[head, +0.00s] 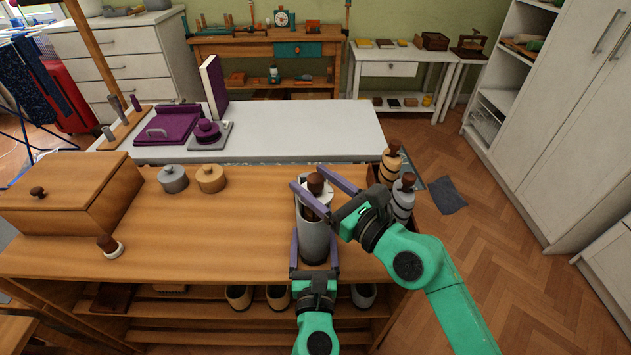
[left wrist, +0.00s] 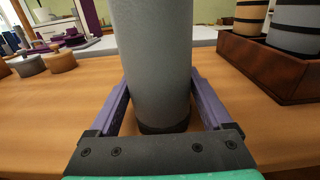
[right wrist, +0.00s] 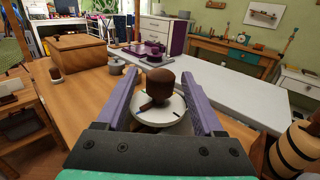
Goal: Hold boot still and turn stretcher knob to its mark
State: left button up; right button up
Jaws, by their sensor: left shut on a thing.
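The boot (head: 314,240) is a grey upright cylinder near the front edge of the wooden bench. It fills the middle of the left wrist view (left wrist: 152,65). My left gripper (head: 314,248) is shut on its lower part, one finger on each side. The stretcher knob (head: 316,183) is dark brown and sits above a white dial on top of the boot. In the right wrist view the knob (right wrist: 160,84) has a brown pointer, and the dial (right wrist: 166,112) has dark marks. My right gripper (head: 308,177) is open around the knob, with visible gaps.
A dark tray (left wrist: 258,62) with banded bottles (head: 403,198) stands just right of the boot. A wooden box (head: 70,195), a brown-and-white knob piece (head: 109,246) and two round pots (head: 211,178) are on the left. The bench between them and the boot is clear.

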jog(key=v, duration=1.2)
pick_arm(q)
jog(key=o, duration=1.2)
jog(key=shift+c, duration=0.2)
